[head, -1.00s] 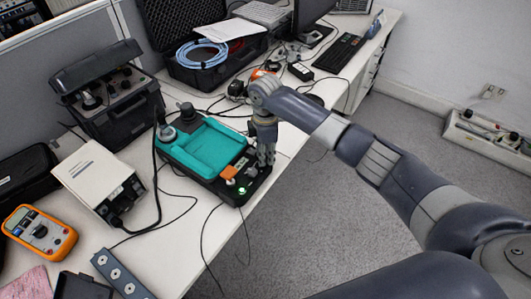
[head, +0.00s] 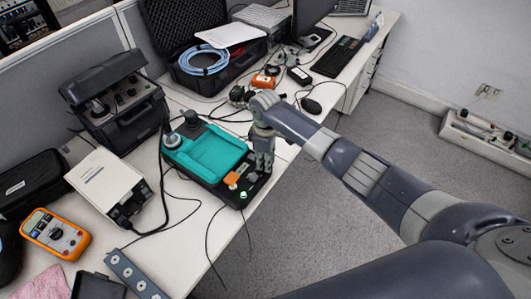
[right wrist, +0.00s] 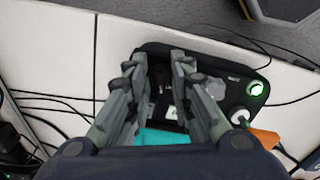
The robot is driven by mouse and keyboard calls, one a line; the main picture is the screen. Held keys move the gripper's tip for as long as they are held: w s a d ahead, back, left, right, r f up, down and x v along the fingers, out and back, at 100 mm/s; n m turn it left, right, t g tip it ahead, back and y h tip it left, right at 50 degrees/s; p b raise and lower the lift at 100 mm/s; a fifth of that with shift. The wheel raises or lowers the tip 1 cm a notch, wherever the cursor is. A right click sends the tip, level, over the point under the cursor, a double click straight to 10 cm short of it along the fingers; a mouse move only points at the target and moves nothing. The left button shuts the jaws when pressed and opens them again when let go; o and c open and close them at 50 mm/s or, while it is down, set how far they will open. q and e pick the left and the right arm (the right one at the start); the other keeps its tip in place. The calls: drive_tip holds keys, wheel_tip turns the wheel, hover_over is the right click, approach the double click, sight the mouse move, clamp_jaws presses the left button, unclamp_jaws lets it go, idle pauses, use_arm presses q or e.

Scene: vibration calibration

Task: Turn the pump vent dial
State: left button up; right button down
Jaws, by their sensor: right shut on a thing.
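The pump is a teal-topped unit (head: 207,150) with a black base, on the white bench near its front edge. Its right end carries an orange block (head: 231,178), a pale knob and a green-lit button (right wrist: 255,88). My right gripper (head: 264,165) points down over the pump's right corner. In the right wrist view its two fingers (right wrist: 160,88) straddle a dark part, which I take to be the vent dial (right wrist: 160,80). The gripper is shut on it. The fingers hide most of the dial, and its angle cannot be read. My left gripper is not in view.
Left of the pump stand a white box (head: 103,180), a black case with knobs (head: 120,100) and an orange multimeter (head: 55,233). An open black case (head: 220,75) with a blue hose lies behind. Loose cables cross the bench. Grey floor is free at right.

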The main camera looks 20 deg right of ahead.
drive_tip(key=m+p, duration=0.2)
drive_tip(key=shift+a+r+m, duration=0.1)
drive_tip(key=shift+r+m, duration=0.15)
drive_tip(key=shift+m, duration=0.15)
drive_tip(key=m+p, duration=0.3)
drive_tip(key=shift+a+m, duration=0.1)
drive_tip(key=shift+m, duration=0.2)
drive_tip(key=m+p, duration=0.1)
drive_tip(key=m, duration=0.2)
drive_tip(key=shift+f, duration=0.1)
drive_tip(key=shift+a+m+p, duration=0.1)
drive_tip(key=shift+m+p, duration=0.65)
drive_tip(key=shift+m, duration=0.75)
drive_tip(key=c, duration=1.7)
unclamp_jaws()
drive_tip(key=shift+f, duration=0.1)
